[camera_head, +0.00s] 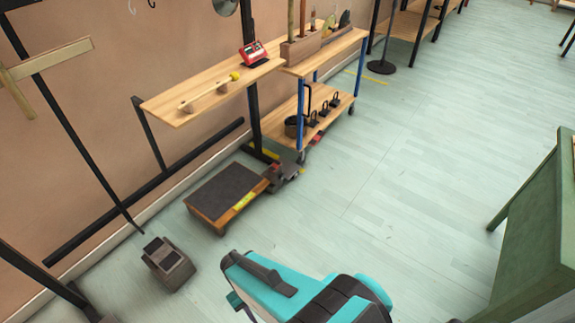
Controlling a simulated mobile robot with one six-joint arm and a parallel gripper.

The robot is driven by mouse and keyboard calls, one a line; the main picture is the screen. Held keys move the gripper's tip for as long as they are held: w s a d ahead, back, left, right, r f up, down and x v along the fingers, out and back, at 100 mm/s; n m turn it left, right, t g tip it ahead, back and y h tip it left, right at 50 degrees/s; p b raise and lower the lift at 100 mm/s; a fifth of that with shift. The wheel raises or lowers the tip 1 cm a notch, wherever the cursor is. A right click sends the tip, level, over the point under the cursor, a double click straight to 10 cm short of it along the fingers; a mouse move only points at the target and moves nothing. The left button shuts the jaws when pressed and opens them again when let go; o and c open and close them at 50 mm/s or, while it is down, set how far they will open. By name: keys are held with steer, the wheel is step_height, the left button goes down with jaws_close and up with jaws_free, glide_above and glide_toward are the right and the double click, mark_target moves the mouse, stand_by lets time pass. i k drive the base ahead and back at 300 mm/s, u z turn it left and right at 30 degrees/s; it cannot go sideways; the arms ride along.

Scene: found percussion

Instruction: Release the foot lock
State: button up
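A small red part (315,140) shows low by a wheel of the blue-legged cart (359,70); it may be the foot lock, but it is too small to tell its state. A dark grey mechanism (281,173) sits on the floor at the right end of a low platform. A grey pedal-like block (167,262) with two black pads stands on the floor at the lower left. My teal and black arm shows at the bottom middle, apart from all of these. My gripper's fingertips do not show.
The low dark-topped platform (225,190) stands near the wall. A wooden shelf (165,110) holds a mallet (212,92) and a red device (253,54). A green bench (535,225) stands at the right. The middle floor is clear.

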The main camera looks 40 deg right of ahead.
mark_target(276, 164)
steer(key=z, duration=0.9)
steer(key=k, duration=0.7)
steer(key=z, duration=0.6)
steer(key=i, duration=1.85)
steer(key=u, duration=0.7)
